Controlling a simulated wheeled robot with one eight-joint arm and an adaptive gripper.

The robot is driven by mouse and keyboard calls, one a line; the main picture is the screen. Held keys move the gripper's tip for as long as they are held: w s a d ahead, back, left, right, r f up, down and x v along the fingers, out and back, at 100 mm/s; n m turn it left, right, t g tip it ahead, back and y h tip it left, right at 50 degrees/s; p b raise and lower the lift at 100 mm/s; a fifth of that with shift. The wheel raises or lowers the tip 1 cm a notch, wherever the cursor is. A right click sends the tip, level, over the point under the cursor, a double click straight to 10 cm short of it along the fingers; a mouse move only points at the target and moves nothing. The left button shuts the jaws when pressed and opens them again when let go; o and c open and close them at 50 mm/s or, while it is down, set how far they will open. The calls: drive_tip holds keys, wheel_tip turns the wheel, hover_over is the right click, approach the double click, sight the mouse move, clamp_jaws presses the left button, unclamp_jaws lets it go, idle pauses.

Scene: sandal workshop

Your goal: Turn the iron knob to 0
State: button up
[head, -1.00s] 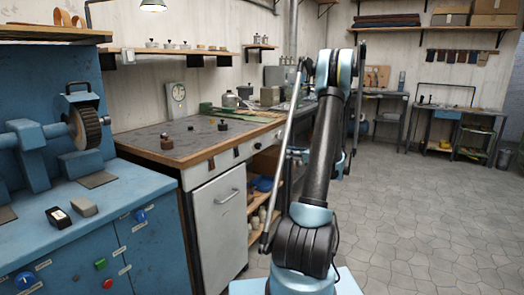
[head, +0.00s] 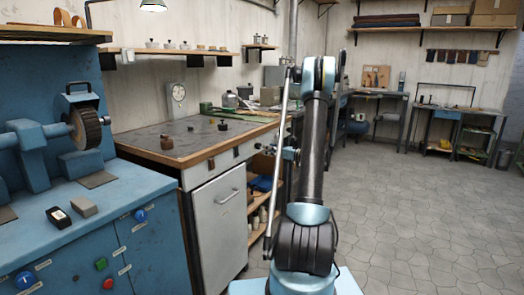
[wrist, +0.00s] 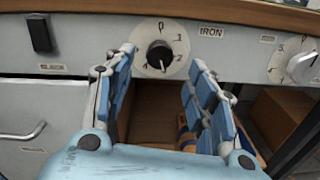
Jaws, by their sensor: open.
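The iron knob (wrist: 160,56) is a dark round knob on a pale dial on the bench's front panel, in the upper middle of the wrist view. The dial has a 0 at its top and other digits around it. A light mark shows on the knob's lower part, but its exact setting is hard to read. The IRON label (wrist: 211,32) is to the dial's upper right. My gripper (wrist: 163,57) is open, its blue-padded fingers on either side of the knob in the picture, apparently short of it. In the head view my gripper is small and partly hidden by my arm.
A second dial with a pale knob (wrist: 303,67) is at the right of the panel, and a black switch (wrist: 40,34) at the left. Below are an open shelf space and a cabinet door (head: 218,215) with a handle. Open floor lies to the right.

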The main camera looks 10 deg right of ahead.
sight(260, 147)
drive_tip(key=shift+x, duration=2.7)
drive_tip(key=c, duration=1.1)
